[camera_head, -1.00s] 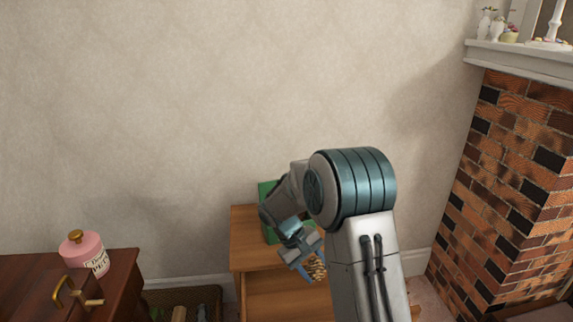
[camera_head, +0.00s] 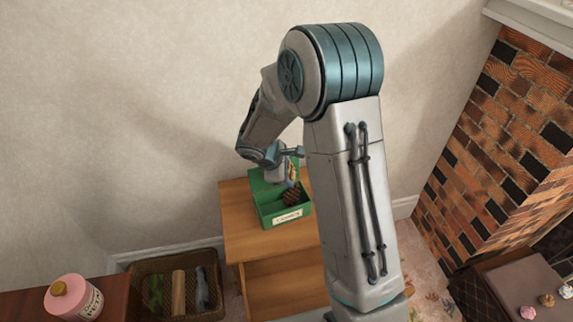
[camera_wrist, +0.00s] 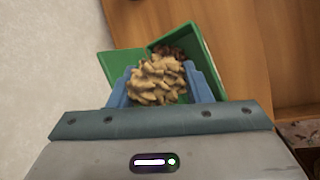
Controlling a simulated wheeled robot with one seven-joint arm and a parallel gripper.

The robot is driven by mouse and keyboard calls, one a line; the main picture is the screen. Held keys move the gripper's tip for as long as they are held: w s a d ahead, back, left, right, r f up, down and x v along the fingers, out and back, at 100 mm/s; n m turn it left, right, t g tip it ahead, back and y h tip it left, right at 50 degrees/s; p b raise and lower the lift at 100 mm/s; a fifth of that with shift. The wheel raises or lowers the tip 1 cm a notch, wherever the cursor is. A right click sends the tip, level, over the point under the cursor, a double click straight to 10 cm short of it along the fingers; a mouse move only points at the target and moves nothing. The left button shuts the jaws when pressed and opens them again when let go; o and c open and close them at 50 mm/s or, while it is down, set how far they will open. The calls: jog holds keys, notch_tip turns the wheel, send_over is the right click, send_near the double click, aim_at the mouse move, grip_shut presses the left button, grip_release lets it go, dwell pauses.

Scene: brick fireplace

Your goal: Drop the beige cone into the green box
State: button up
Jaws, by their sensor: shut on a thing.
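My gripper (camera_wrist: 162,88) has its blue fingers shut on the beige cone (camera_wrist: 157,82), a scaly pine cone, in the wrist view. The open green box (camera_wrist: 122,66) lies behind and beneath the cone there. In the head view the green box (camera_head: 270,214) stands on the wooden stand, its lid raised at the back. My gripper (camera_head: 292,182) is over the box. A darker brown cone (camera_head: 291,198) shows in the box, and its top also shows behind the beige cone in the wrist view (camera_wrist: 176,50). The held cone is hard to make out in the head view.
The wooden stand (camera_head: 240,228) has bare top left of the box. A wicker basket (camera_head: 140,285) with several items is at lower left, near a pink jar (camera_head: 74,298) on a dark cabinet. A brick fireplace (camera_head: 490,150) is at right. My arm hides part of the stand.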

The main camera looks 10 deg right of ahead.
jog(key=shift+f+b, duration=1.8)
jog(key=shift+f, duration=0.9)
jog(key=o, duration=1)
jog(key=shift+o, duration=0.2)
jog(key=shift+r, duration=0.15)
jog(key=p+v, duration=0.1)
jog(key=v, duration=1.2)
jog(key=shift+s+a+r, duration=0.2)
jog(key=shift+a+r, duration=0.05)
jog(key=shift+a, duration=0.05)
jog(key=s+d+r+m+y+p, duration=0.2)
jog(key=s+r+m, duration=0.4)
jog(key=s, duration=0.4)
jog(key=s+d+r+m+y+p, duration=0.3)
jog(key=s+r+m, duration=0.4)
jog(key=s, duration=0.3)
jog(key=shift+s+d+r+m+p, duration=0.2)
jog(key=shift+s+d+m+p, duration=0.15)
jog(key=shift+d+m+p, duration=0.35)
